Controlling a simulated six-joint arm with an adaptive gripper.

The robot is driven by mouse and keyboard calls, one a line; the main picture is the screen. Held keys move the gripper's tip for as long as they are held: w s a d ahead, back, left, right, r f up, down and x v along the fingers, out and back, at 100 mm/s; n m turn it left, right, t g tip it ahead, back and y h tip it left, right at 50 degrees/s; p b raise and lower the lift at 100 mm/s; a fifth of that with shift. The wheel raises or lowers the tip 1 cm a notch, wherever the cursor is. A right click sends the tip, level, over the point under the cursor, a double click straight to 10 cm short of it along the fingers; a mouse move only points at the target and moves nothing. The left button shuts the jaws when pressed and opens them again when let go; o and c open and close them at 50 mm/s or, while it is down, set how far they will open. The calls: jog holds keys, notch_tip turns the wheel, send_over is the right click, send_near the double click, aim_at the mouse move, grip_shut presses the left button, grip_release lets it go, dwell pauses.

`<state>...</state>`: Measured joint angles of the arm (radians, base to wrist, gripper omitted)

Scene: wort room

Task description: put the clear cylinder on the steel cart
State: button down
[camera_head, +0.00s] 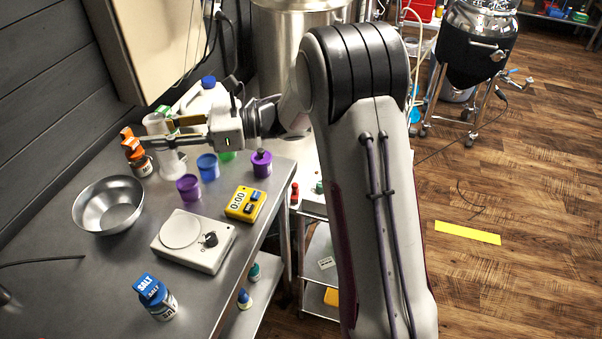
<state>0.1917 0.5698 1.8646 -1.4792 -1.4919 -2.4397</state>
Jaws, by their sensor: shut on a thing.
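The clear cylinder (168,161) is a tall, translucent graduated tube with a wide foot at the back left of the steel table. My gripper (164,131) reaches in from the right and is shut on its upper part. The fingers hide part of the tube. I cannot tell whether its foot touches the table. The steel cart (318,246) stands right of the table, with small items on its shelves. My arm hides much of it.
Orange-capped jars (139,160) stand close left of the cylinder. Purple (188,187) and blue (208,167) cups stand to its right. A metal bowl (108,207), a scale (194,240), a yellow timer (245,204) and a salt jar (157,299) are nearer. A large steel vessel (284,45) stands behind.

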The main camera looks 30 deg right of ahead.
jog(key=d+m+t+h, duration=0.1)
jog(key=d+m+t, duration=0.15)
jog(key=d, duration=1.15)
jog(key=s+d+m+t+h, duration=0.2)
jog(key=s+d, duration=0.2)
jog(key=d, duration=0.7)
jog(key=s+d+m+t+h, duration=0.25)
jog(key=s+d, duration=0.25)
jog(key=d, duration=0.5)
jog(key=s+d+m+t+h, duration=0.1)
jog(key=s+d+t+h, duration=0.2)
jog(key=d, duration=0.8)
notch_tip(320, 180, down, 13)
jog(key=s, duration=0.1)
jog(key=shift+r+y, duration=0.15)
jog(key=shift+y, duration=0.3)
notch_tip(320, 180, down, 6)
jog(key=shift+f, duration=0.2)
jog(key=shift+f, duration=1.8)
